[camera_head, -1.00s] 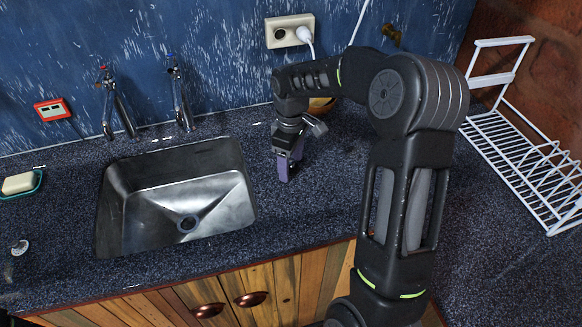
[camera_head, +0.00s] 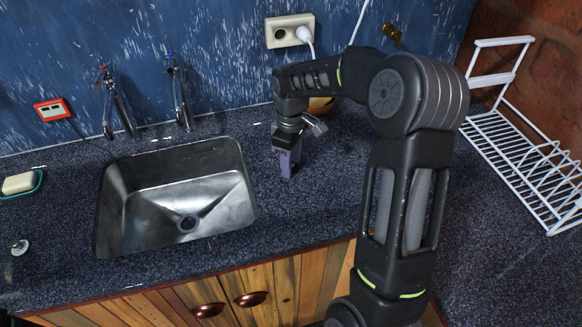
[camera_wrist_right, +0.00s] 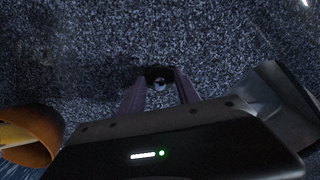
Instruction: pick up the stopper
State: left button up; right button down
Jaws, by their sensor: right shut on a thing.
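My right gripper (camera_head: 289,174) points down at the counter just right of the sink, its purple fingers low at the surface. In the right wrist view the fingers (camera_wrist_right: 160,84) close around the stopper (camera_wrist_right: 160,78), a small dark round piece with a shiny middle. The fingers cover its sides, and it is hidden in the head view. I cannot tell whether it still touches the counter. My left gripper is out of view.
The steel sink (camera_head: 247,210) lies left of the gripper. An orange rounded thing (camera_wrist_right: 32,132) is close beside the gripper, partly behind my arm. A white wire rack (camera_head: 520,170) stands right. A small metal thing (camera_head: 20,247) and soap (camera_head: 18,184) lie far left.

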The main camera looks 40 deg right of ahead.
jog(key=shift+r, duration=0.1)
notch_tip(320, 180, up, 10)
jog(key=b, duration=0.1)
dwell(0.5)
dwell(0.5)
